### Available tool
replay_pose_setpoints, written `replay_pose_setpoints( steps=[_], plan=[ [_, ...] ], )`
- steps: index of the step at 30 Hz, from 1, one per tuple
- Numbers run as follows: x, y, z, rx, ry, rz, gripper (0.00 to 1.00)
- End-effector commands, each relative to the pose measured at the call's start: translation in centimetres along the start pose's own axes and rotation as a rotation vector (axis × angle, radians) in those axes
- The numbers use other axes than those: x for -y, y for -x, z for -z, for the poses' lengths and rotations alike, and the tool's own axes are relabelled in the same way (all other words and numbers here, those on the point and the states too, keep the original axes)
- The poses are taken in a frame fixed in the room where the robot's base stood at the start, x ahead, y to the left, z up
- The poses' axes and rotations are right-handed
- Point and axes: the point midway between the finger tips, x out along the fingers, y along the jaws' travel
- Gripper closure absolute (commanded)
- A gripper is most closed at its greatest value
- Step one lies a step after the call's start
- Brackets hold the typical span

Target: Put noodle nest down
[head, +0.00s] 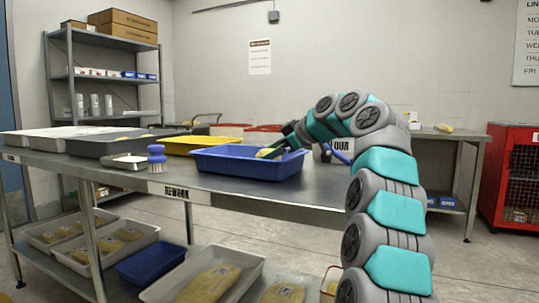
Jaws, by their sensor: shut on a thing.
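My gripper (278,148) reaches down into the blue tray (225,166) on the steel table, at its right part. It is shut on the yellowish noodle nest (266,153), which shows just above the near wall of the tray. The lower part of the nest and the tray's floor are hidden by that wall, so I cannot tell whether the nest touches the floor.
Trays with noodle packs stand on the lower shelf. The table's front right is bare.

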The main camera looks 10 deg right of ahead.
Motion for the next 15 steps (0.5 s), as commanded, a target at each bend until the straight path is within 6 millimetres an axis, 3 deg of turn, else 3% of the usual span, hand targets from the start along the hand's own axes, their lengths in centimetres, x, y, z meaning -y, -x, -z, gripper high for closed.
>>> replay_pose_setpoints(
  steps=[15],
  plan=[
    [0.42, -0.56, -0.99, -0.001, 0.001, -0.002, 0.72]
  ],
)
